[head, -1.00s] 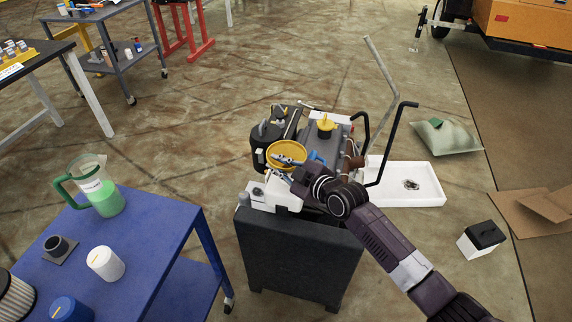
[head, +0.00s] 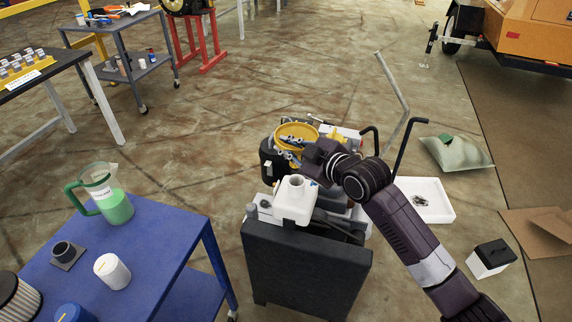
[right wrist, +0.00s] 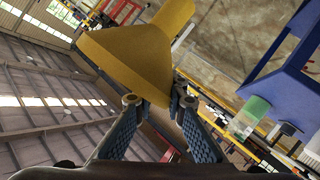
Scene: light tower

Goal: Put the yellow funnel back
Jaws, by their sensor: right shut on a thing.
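The yellow funnel (head: 297,134) is held up by my right gripper (head: 288,148) above the engine in the head view. Its wide rim faces up toward the head camera. In the right wrist view the funnel (right wrist: 130,58) sits between the fingertips (right wrist: 155,103), which are shut on its edge. Its spout points to the upper right there. A white tank with an open neck (head: 296,199) stands at the front of the engine unit (head: 266,160), just below and in front of the gripper. My left gripper is not in view.
A blue table (head: 165,262) at lower left holds a green-handled jug (head: 113,204), a white canister (head: 112,271) and a black cup (head: 66,252). A white tray (head: 440,205), a sack (head: 457,153) and a small black-topped box (head: 489,257) lie on the floor at right.

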